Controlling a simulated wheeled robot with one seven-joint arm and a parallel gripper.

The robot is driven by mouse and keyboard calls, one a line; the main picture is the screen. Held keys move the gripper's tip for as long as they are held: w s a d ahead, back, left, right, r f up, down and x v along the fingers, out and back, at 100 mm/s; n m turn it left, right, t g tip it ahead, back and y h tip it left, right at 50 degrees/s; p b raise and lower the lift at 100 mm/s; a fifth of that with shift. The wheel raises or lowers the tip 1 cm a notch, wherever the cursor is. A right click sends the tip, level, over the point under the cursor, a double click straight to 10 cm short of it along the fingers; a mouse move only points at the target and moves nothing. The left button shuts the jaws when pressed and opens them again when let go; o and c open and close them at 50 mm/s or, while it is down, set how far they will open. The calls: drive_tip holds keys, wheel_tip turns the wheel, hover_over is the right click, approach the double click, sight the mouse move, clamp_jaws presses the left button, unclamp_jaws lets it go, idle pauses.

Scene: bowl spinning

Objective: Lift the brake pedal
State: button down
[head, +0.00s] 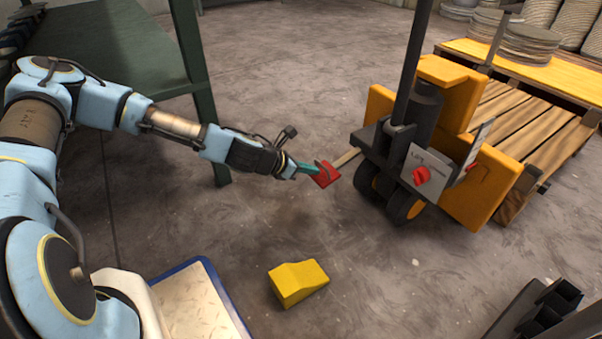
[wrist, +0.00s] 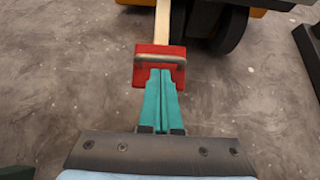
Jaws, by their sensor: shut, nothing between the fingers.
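The brake pedal (head: 326,175) is a red plate on the end of a pale bar that runs back to the yellow pallet truck (head: 428,175). In the wrist view the red pedal (wrist: 159,66) is at the top middle, with its bar going up behind it. My gripper (head: 314,171) has teal fingers, shut with nothing between them. In the wrist view the fingertips (wrist: 161,74) overlap the pedal's near lower edge. I cannot tell whether they touch it or are under it.
A yellow wedge block (head: 298,282) lies on the floor in front. A green table (head: 125,45) stands at the back left. A wooden pallet (head: 525,115) is on the truck's far side. Dark metal parts (head: 548,310) are at bottom right. The floor around the pedal is clear.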

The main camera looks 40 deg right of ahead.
drive_tip(key=shift+d+f, duration=0.3)
drive_tip(key=shift+d, duration=0.15)
drive_tip(key=shift+r, duration=0.1)
drive_tip(key=r+p, duration=0.1)
drive_tip(key=p, duration=0.1)
drive_tip(key=shift+y+p, duration=0.3)
drive_tip(key=shift+p, duration=0.05)
